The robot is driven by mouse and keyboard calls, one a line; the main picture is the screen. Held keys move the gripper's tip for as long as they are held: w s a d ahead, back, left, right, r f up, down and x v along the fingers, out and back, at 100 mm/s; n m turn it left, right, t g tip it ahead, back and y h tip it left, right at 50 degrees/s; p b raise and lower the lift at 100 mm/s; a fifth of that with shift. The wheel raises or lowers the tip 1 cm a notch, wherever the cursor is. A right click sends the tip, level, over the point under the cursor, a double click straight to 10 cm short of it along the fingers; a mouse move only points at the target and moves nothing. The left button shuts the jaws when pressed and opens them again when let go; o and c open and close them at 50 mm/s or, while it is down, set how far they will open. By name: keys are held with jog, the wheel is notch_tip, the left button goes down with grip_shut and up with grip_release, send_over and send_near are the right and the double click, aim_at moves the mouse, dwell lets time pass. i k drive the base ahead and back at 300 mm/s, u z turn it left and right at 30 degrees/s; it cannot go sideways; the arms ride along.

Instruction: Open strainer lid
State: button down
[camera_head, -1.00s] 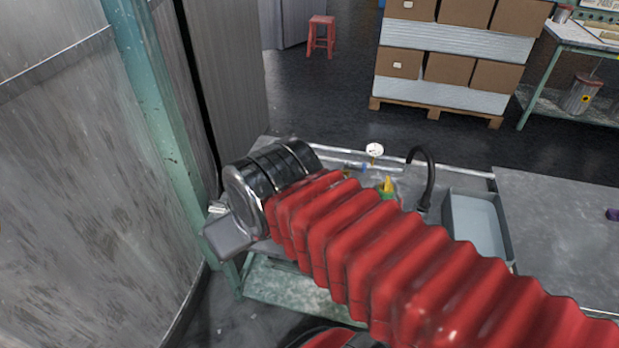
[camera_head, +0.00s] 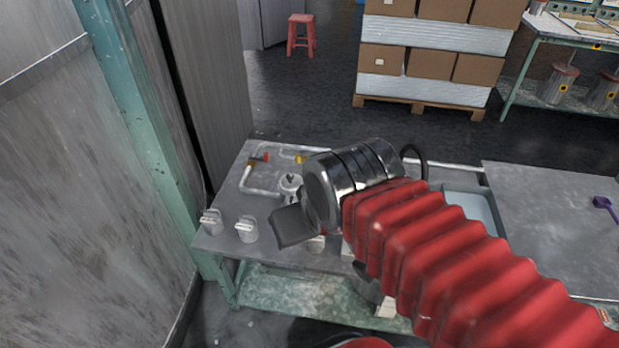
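The metal workbench (camera_head: 262,207) holds pipework at its back left. A pale round-topped fitting (camera_head: 290,183) with a small knob stands beside the pipe, partly behind my arm's end; it may be the strainer, but I cannot be sure. Two small pale pots with bar-like tops, one left (camera_head: 211,221) and one right (camera_head: 246,229), stand near the front left edge. The dark grey end piece of my gripper (camera_head: 292,226) hangs over the bench, right of these pots. Its fingertips cannot be made out. No lid is seen in it.
A purple tool (camera_head: 606,205) lies far right. A green post (camera_head: 140,120) and grey wall bound the left.

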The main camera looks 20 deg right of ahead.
aim_at(288, 187)
jog(key=z, duration=1.55)
jog(key=k, duration=0.7)
jog(key=u, duration=0.95)
jog(key=i, duration=0.95)
